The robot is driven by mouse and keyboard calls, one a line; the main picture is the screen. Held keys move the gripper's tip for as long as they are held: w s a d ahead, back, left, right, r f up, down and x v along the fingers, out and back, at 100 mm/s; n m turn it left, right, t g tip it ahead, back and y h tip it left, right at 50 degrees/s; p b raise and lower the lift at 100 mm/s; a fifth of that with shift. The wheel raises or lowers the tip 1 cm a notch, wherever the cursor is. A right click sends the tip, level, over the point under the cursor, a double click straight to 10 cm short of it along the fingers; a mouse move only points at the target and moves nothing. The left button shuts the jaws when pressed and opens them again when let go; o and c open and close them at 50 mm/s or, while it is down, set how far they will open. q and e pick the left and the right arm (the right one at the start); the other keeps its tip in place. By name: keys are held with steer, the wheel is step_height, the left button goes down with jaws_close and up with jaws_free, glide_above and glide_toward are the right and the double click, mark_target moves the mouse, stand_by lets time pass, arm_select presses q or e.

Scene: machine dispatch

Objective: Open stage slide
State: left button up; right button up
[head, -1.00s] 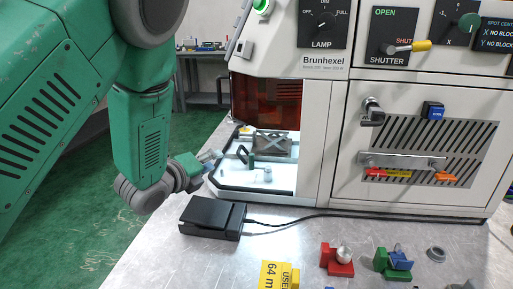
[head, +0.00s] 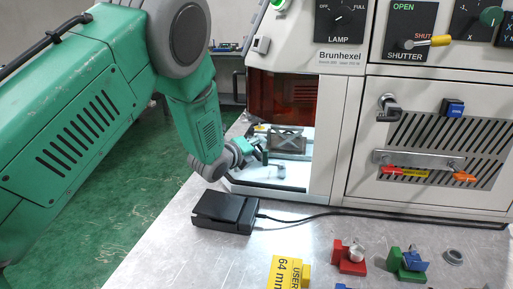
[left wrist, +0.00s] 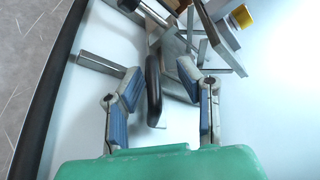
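The stage (head: 270,182) is a pale plate at the bottom of the machine's lit opening. A dark upright handle (head: 264,156) stands on it, and in the left wrist view the handle (left wrist: 154,88) is a black rounded bar. My left gripper (head: 245,151) is at the opening, beside the handle. In the left wrist view my left gripper (left wrist: 158,84) is open, with its blue-padded fingers on either side of the bar and gaps showing. A grey metal frame (head: 287,140) sits behind the handle. My right gripper is out of view.
A black pedal-like box (head: 225,211) with a cable lies on the bench in front of the opening. Red (head: 349,258) and green (head: 406,263) holders and a yellow label block (head: 288,272) stand at the front. The machine's post (head: 323,150) bounds the opening on the right.

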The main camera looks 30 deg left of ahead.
arm_select(q)
steer(key=shift+a+f, duration=0.1)
steer(key=shift+a, duration=0.6)
jaws_close()
steer(key=shift+d+f, duration=0.15)
steer(key=shift+d, duration=0.05)
steer(key=s+a, duration=0.1)
steer(key=a, duration=0.4)
steer(key=s+a, duration=0.1)
steer(key=a, duration=0.4)
steer(key=s+a, duration=0.2)
steer(key=a, duration=0.2)
steer(key=shift+s+a+f, duration=0.1)
steer(key=shift+a+f, duration=0.1)
steer(key=shift+a, duration=0.2)
jaws_free()
steer(key=shift+a+r, duration=0.1)
steer(key=shift+r, duration=0.05)
